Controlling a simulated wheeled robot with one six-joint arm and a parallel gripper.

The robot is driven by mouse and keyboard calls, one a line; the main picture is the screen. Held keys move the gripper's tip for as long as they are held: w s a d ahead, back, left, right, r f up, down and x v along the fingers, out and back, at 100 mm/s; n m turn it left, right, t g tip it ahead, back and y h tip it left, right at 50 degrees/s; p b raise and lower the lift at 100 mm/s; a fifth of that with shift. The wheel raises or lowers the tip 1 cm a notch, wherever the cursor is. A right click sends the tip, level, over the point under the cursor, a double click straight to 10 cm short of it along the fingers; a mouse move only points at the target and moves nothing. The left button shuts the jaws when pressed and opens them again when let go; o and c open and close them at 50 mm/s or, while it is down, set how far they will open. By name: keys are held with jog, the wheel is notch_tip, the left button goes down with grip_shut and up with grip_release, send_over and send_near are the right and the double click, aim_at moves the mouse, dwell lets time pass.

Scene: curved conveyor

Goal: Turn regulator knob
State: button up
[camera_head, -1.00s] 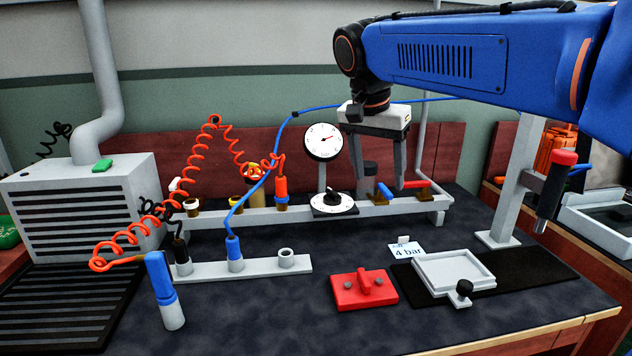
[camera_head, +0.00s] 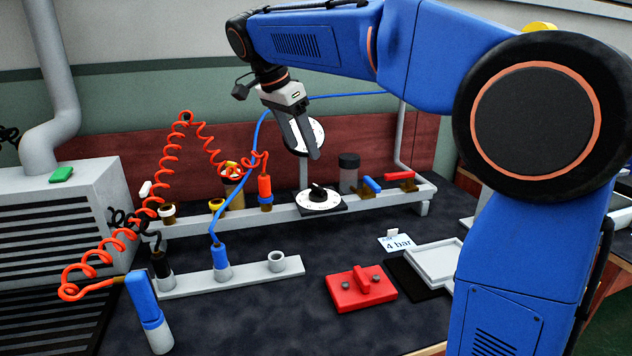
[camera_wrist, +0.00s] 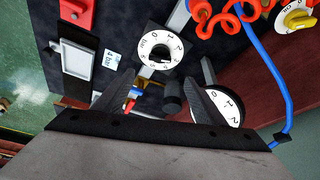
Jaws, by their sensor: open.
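The regulator knob (camera_head: 318,192) is black and sits on a white numbered dial (camera_head: 318,204) on the grey manifold rail. The knob also shows in the wrist view (camera_wrist: 161,59), beyond my fingertips. My gripper (camera_head: 312,155) is open and empty, pointing down above the knob and apart from it. Its fingers partly hide the round white pressure gauge (camera_head: 316,130) behind. In the wrist view the two dark fingers (camera_wrist: 160,95) stand apart, with the gauge (camera_wrist: 228,108) by the right one. A card reading "4 bar" (camera_head: 397,243) stands on the bench.
Blue and red valve levers (camera_head: 371,185) sit right of the dial. A coiled orange hose (camera_head: 170,165) and a blue hose (camera_head: 240,190) rise at left. A red block (camera_head: 360,290) and grey tray (camera_head: 437,258) lie in front. Dark bench space is clear before the rail.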

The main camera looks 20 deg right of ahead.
aim_at(317, 187)
jog(key=x, duration=1.2)
jog(key=shift+d+f, duration=0.15)
jog(key=shift+f, duration=0.15)
jog(key=c, duration=1.1)
jog(key=shift+o, duration=0.2)
